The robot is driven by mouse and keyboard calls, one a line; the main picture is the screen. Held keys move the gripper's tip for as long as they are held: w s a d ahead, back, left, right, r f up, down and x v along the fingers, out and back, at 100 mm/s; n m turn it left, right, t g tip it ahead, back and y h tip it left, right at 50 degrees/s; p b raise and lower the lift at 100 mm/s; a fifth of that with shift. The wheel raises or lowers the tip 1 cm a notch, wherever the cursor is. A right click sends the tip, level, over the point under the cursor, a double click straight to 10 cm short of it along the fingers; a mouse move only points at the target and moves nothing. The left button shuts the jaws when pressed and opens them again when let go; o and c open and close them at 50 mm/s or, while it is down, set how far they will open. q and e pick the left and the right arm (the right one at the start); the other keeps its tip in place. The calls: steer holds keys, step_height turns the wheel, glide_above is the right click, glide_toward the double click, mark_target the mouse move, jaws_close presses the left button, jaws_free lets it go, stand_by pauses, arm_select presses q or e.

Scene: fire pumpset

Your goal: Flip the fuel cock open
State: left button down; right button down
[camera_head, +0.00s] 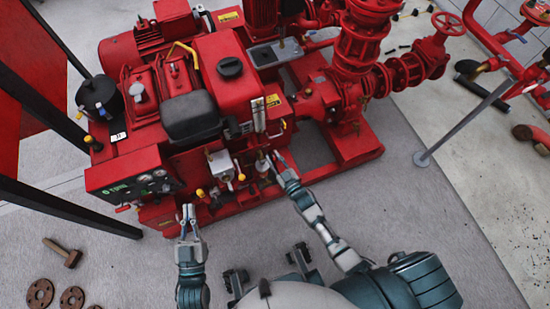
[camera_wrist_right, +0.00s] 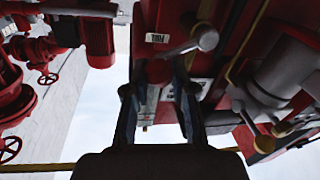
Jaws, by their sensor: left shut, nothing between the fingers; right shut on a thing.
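The red pumpset (camera_head: 215,120) fills the upper middle of the head view. My right gripper (camera_head: 272,165) reaches its front right side, by a small pale fitting (camera_head: 261,162). In the right wrist view, the grey lever of the fuel cock (camera_wrist_right: 196,42) lies slanted beside a small white label reading FUEL (camera_wrist_right: 157,38). The right gripper's fingers (camera_wrist_right: 158,100) straddle this area and are shut on the fuel cock; the exact contact is dark and partly hidden. My left gripper (camera_head: 189,217) is shut and empty, in front of the pumpset, below the control panel.
A control panel (camera_head: 135,188) with gauges juts out at the pumpset's left. A hammer (camera_head: 63,252) and rusty flanges (camera_head: 40,293) lie on the floor at lower left. A thin grey post (camera_head: 470,122) stands at right. Floor in front of the pumpset is mostly clear.

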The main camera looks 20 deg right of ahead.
steer(key=shift+s+a+f, duration=0.25)
steer(key=shift+a+f, duration=0.2)
steer(key=shift+f, duration=0.05)
steer(key=c, duration=0.9)
jaws_free()
steer(key=shift+a, duration=0.1)
steer(key=shift+c, duration=0.2)
steer(key=shift+w+r, duration=0.15)
steer(key=shift+r, duration=0.15)
steer(key=shift+d, duration=0.2)
steer(key=s+d, duration=0.2)
steer(key=s, duration=0.9)
steer(key=shift+s+d, duration=0.2)
steer(key=shift+s, duration=0.15)
